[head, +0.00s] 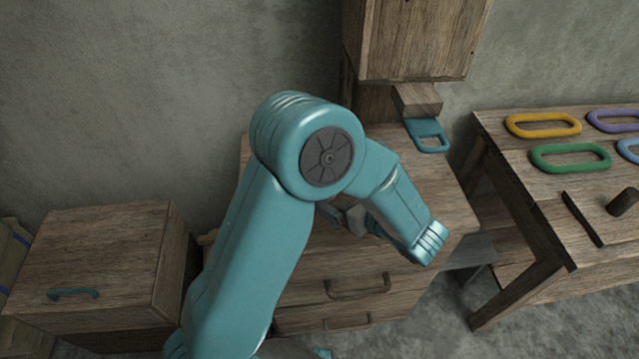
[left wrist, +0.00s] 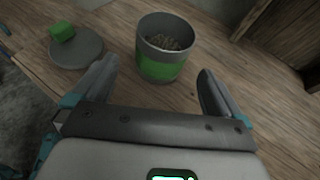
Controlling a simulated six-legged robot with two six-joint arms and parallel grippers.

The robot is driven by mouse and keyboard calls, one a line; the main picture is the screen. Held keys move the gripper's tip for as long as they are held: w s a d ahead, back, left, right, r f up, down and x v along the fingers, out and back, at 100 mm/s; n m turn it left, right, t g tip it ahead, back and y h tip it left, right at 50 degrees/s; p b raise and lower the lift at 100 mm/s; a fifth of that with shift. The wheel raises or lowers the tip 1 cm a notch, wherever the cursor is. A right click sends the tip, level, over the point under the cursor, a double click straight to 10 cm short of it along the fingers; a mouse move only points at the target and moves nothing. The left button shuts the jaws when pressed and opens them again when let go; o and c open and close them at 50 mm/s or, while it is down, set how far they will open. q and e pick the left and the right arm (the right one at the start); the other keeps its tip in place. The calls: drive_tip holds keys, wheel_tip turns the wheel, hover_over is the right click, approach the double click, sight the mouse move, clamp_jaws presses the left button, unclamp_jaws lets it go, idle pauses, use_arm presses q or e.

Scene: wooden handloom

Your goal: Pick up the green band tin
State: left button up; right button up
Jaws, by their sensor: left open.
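The green band tin (left wrist: 158,68) is an open grey cylinder with a green band, standing upright on a wooden surface in the left wrist view. Some pale contents show inside it. My left gripper (left wrist: 158,80) is open and empty, its two fingers pointing toward the tin, which stands ahead of and between them. I cannot tell whether they touch it. A round grey lid (left wrist: 75,52) with a green block (left wrist: 61,31) on it lies left of the tin. In the head view my left arm hides the tin. My right gripper is not in view.
In the head view a drawer cabinet (head: 290,290) stands behind my arm, with a wooden box (head: 420,40) above it. A table (head: 560,205) at right holds coloured rings, including a green one (head: 570,158). A low wooden cabinet (head: 95,250) stands at left.

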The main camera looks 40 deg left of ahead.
use_arm(q)
drive_tip(key=x, duration=0.8)
drive_tip(key=shift+w+d+f, duration=0.1)
drive_tip(key=shift+w, duration=0.05)
drive_tip(key=c, duration=1.1)
